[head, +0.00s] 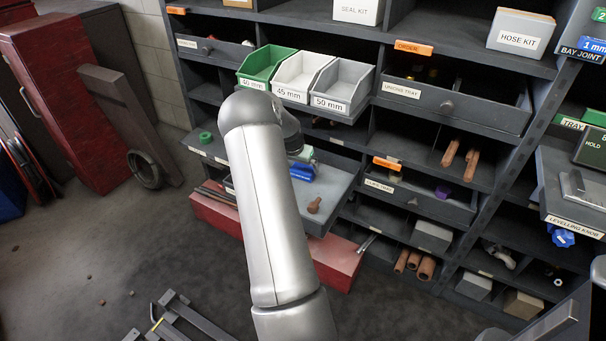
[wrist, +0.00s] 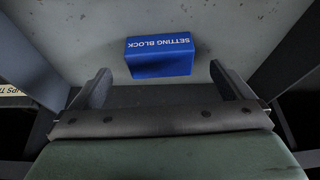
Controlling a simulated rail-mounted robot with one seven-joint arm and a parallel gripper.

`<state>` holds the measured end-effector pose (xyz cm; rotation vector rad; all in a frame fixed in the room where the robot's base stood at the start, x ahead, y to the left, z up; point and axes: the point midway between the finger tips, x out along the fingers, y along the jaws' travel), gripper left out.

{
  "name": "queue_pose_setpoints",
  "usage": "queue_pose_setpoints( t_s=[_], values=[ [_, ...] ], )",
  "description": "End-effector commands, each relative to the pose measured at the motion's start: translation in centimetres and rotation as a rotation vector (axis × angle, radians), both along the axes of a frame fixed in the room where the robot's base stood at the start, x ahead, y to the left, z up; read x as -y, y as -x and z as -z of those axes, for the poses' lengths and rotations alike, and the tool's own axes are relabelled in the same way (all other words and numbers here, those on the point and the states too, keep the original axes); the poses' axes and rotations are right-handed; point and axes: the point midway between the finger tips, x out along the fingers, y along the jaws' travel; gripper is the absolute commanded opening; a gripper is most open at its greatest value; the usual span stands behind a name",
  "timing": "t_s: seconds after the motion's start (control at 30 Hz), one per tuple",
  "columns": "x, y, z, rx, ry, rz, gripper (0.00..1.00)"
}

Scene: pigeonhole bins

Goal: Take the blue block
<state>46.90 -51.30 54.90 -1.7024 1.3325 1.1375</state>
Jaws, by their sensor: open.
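The blue block (wrist: 159,57), lettered "SETTING BLOCK", lies on a grey surface in the wrist view. In the head view the blue block (head: 303,173) is on a pulled-out grey tray (head: 343,184), partly hidden by my arm. My gripper (wrist: 160,72) is open. Its two dark fingers stand apart, one on each side of the block's near edge, with gaps on both sides. I cannot tell the height of the fingers over the tray. In the head view my arm covers most of the gripper.
Green, white and grey bins (head: 340,87) jut out above the tray. Dark shelving with drawers (head: 455,107) surrounds it. A red box (head: 338,264) is below. The floor at the left is mostly open.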

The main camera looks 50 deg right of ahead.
Motion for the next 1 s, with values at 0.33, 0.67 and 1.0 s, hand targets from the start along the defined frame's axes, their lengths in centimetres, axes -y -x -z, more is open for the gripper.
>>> queue_pose_setpoints(
  t_s=[0.33,0.67,1.0],
  values=[
    [2.2,-0.4,3.2,-0.001,-0.001,0.001,1.00],
    [2.8,-0.7,4.6,0.000,0.000,0.000,1.00],
    [2.9,-0.7,4.4,0.001,0.002,0.000,0.36]
  ],
)
